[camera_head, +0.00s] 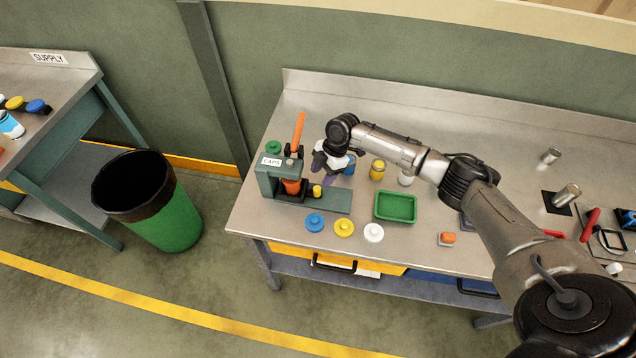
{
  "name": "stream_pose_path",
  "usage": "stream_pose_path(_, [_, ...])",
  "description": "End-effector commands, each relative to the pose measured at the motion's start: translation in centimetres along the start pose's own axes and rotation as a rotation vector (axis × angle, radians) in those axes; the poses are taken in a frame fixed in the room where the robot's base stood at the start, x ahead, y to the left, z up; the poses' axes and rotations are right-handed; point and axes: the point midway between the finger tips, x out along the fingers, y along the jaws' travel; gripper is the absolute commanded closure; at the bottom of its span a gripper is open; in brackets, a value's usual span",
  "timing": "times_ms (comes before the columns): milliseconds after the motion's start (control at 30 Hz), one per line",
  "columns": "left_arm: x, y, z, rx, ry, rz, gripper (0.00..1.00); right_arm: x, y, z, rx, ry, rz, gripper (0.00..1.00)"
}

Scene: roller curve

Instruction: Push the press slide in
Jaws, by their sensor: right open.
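The press (268,182) stands at the left end of the metal workbench. It is a grey-green frame with a "CAPS" label, an orange lever (298,131) standing up and an orange part under its head. Its flat slide (334,200) sticks out to the right of the frame. A small yellow piece (317,190) stands on the slide, close to the press head. My right gripper (328,176) is just above the slide, right of the yellow piece. It is open, and its fingers are small and partly hidden by the wrist. My left gripper does not show.
A blue cap (314,222), a yellow cap (344,228) and a white cap (374,233) lie along the front edge. A green bin (165,215) is on the floor at left.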

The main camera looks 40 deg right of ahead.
Motion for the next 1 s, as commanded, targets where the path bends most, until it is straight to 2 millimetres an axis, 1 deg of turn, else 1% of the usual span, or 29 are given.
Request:
stream_pose_path(33, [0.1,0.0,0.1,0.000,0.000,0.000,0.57,-1.1,0.0,0.1,-0.001,-0.001,0.002,0.48])
stream_pose_path(200, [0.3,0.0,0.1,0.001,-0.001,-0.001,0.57,-4.2,0.0,0.1,-0.001,-0.001,0.002,0.48])
stream_pose_path(400, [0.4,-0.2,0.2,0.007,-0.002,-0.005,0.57,-6.8,0.1,0.0,0.000,-0.001,0.002,0.48])
stream_pose_path(633, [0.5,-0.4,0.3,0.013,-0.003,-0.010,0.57,-8.0,0.0,0.0,-0.001,0.000,-0.001,0.48])
stream_pose_path(1000, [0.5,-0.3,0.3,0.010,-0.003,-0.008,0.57,-8.2,0.0,0.0,-0.001,0.000,0.000,0.48])
